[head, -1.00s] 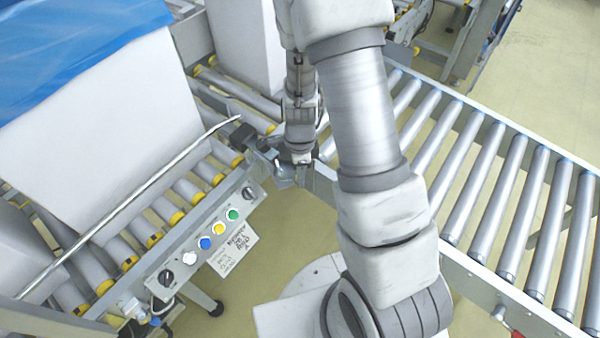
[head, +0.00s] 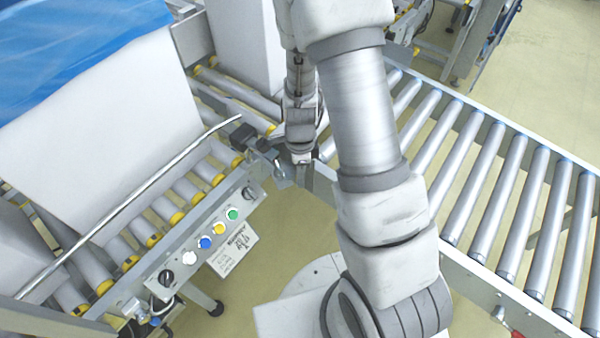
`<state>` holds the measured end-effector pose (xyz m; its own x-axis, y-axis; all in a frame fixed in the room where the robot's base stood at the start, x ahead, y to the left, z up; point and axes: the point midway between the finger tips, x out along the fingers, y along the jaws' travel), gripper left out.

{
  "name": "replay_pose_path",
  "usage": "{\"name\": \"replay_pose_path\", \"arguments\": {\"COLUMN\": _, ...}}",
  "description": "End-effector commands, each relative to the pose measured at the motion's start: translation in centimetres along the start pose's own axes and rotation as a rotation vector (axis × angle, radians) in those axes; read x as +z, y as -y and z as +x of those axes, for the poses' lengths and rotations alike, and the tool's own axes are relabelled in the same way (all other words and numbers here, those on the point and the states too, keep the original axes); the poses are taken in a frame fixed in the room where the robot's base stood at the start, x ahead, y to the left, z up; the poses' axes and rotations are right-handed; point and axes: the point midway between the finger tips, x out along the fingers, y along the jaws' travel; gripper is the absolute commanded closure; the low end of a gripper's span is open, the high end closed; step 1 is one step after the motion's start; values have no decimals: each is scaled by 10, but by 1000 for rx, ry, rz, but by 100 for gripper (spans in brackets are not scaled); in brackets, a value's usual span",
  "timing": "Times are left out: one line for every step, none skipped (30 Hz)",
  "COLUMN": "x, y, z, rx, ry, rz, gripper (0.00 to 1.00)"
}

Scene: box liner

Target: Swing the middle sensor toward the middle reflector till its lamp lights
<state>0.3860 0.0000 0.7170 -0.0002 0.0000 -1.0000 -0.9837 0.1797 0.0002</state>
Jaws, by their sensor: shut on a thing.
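My gripper (head: 290,168) is at the near end of the roller bed, beside the corner of the side rail. It is shut on a small grey part at that corner, which I take to be the middle sensor (head: 264,148). My own wrist hides much of it. A dark block (head: 242,134) sits just left of it, by the end of a long metal rod. I cannot make out a lit lamp on the sensor. I cannot pick out the middle reflector in this view.
A control panel (head: 205,240) with coloured buttons and black knobs runs along the near rail. A big white box (head: 100,130) with a blue liner (head: 70,45) stands on the rollers at left. A roller conveyor (head: 500,200) fills the right. My arm crosses the middle.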

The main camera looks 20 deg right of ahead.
Motion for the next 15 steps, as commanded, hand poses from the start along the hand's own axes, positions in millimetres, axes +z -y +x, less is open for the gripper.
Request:
{"name": "replay_pose_path", "arguments": {"x": 0, "y": 0, "z": 0, "rx": 0, "ry": 0, "rz": 1, "gripper": 100}}
{"name": "replay_pose_path", "arguments": {"x": 0, "y": 0, "z": -1, "rx": 0, "ry": 0, "rz": 4, "gripper": 100}}
{"name": "replay_pose_path", "arguments": {"x": 2, "y": -1, "z": -1, "rx": 1, "ry": 0, "rz": 13, "gripper": 100}}
{"name": "replay_pose_path", "arguments": {"x": 3, "y": -2, "z": -2, "rx": 1, "ry": 0, "rz": 23, "gripper": 100}}
{"name": "replay_pose_path", "arguments": {"x": 5, "y": -3, "z": -2, "rx": 2, "ry": 0, "rz": 37, "gripper": 100}}
{"name": "replay_pose_path", "arguments": {"x": 7, "y": -5, "z": -2, "rx": 3, "ry": -1, "rz": 61, "gripper": 100}}
{"name": "replay_pose_path", "arguments": {"x": 10, "y": -7, "z": -3, "rx": 3, "ry": -1, "rz": 85, "gripper": 100}}
{"name": "replay_pose_path", "arguments": {"x": 12, "y": -8, "z": -3, "rx": 3, "ry": -1, "rz": 107, "gripper": 100}}
{"name": "replay_pose_path", "arguments": {"x": 16, "y": -10, "z": -4, "rx": 2, "ry": -1, "rz": 139, "gripper": 100}}
{"name": "replay_pose_path", "arguments": {"x": 18, "y": -12, "z": -4, "rx": 3, "ry": -2, "rz": 163, "gripper": 100}}
{"name": "replay_pose_path", "arguments": {"x": 20, "y": -13, "z": -4, "rx": 3, "ry": -2, "rz": 186, "gripper": 100}}
{"name": "replay_pose_path", "arguments": {"x": 23, "y": -14, "z": -4, "rx": 3, "ry": -2, "rz": 214, "gripper": 100}}
{"name": "replay_pose_path", "arguments": {"x": 25, "y": -14, "z": -3, "rx": 2, "ry": -1, "rz": 233, "gripper": 100}}
{"name": "replay_pose_path", "arguments": {"x": 27, "y": -15, "z": -3, "rx": 1, "ry": -1, "rz": 251, "gripper": 100}}
{"name": "replay_pose_path", "arguments": {"x": 29, "y": -16, "z": -2, "rx": 2, "ry": -1, "rz": 270, "gripper": 100}}
